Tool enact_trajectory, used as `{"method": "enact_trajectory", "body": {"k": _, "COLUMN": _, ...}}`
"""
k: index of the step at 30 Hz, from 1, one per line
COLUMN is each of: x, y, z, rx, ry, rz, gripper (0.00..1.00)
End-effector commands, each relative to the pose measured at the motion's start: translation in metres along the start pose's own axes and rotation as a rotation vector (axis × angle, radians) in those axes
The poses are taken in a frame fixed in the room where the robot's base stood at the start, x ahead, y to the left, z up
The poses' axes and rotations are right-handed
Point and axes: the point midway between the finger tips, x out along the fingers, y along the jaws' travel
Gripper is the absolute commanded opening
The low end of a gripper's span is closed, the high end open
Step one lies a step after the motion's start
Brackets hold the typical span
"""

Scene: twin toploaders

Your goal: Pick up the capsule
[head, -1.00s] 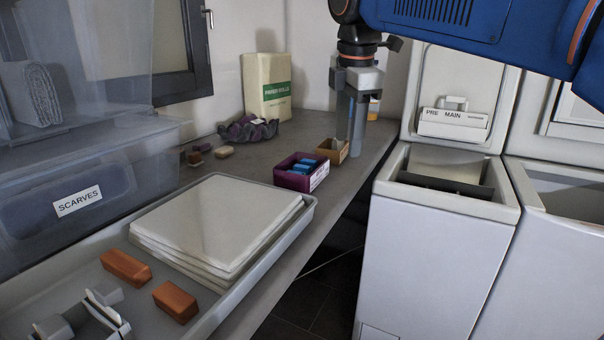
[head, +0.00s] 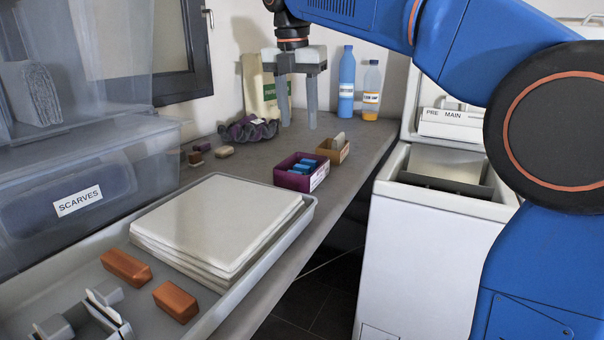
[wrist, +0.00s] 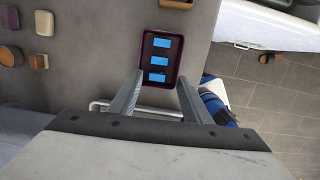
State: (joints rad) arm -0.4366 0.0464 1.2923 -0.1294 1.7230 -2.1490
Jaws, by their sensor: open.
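Blue capsule-like blocks (head: 303,165) lie in a small purple box (head: 290,181) on the counter; I cannot tell which one the task means. In the wrist view three blue blocks (wrist: 159,61) lie in a row inside the purple box (wrist: 147,84). My gripper (head: 298,122) is open and empty, fingers pointing down, behind the purple box in the head view. In the wrist view the fingertips (wrist: 158,78) appear on either side of the box's near end, apart from the blocks. A brown box (head: 333,155) with a tan piece in it stands beside the purple box.
A dark scrunchie (head: 248,130) and small brown blocks lie left of my gripper. A blue bottle (head: 346,85) and an orange-filled bottle (head: 371,92) stand at the back. A tray (head: 262,258) with white sheets fills the near counter. A white toploader (head: 425,250) stands right.

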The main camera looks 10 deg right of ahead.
Motion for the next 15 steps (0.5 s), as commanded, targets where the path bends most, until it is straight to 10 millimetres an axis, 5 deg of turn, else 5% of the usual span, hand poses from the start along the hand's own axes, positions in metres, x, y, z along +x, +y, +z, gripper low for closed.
{"method": "enact_trajectory", "body": {"k": 9, "x": 0.054, "y": 0.0, "z": 0.0, "rx": 0.001, "ry": 0.001, "rz": -0.002, "gripper": 0.44}}
{"method": "enact_trajectory", "body": {"k": 15, "x": 0.068, "y": 0.0, "z": 0.0, "rx": 0.001, "ry": 0.0, "rz": 0.0, "gripper": 0.44}}
